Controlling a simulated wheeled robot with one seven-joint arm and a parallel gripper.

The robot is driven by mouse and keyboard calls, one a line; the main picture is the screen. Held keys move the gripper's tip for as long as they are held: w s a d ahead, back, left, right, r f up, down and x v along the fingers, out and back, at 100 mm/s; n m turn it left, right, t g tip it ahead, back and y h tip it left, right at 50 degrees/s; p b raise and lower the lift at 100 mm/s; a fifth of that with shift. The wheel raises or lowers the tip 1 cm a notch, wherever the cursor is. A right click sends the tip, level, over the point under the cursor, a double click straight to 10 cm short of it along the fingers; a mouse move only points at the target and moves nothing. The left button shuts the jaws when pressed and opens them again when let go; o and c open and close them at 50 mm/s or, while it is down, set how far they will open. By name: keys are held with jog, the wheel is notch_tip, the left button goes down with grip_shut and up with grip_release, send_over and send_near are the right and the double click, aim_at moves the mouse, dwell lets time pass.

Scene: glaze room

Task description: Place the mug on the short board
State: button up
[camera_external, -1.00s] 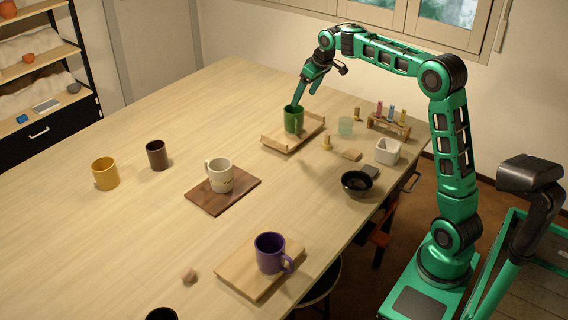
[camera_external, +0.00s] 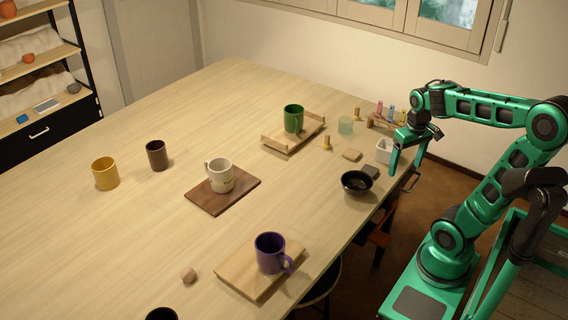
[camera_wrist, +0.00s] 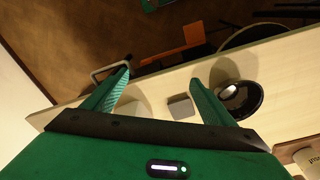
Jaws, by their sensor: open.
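The green mug (camera_external: 293,119) stands upright on the light wooden tray with raised ends (camera_external: 276,143). A cream mug (camera_external: 221,177) stands on a dark brown board (camera_external: 205,201). A purple mug (camera_external: 269,254) stands on a light wooden board (camera_external: 236,277). A yellow mug (camera_external: 105,174) and a dark brown mug (camera_external: 157,156) stand on the bare table. My gripper (camera_external: 406,170) is open and empty above the table's right edge, apart from all mugs. In the wrist view my open fingers (camera_wrist: 160,78) hang over the grey block (camera_wrist: 181,107). I cannot tell which board is the short one.

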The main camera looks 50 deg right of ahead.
jog(key=s+a+f+m, duration=0.1)
jog(key=s+f, duration=0.3)
jog(key=s, duration=0.4)
jog(key=shift+a+f+g+y, duration=0.15)
jog(key=shift+a+g+y, duration=0.15)
jog(key=shift+a, duration=0.2)
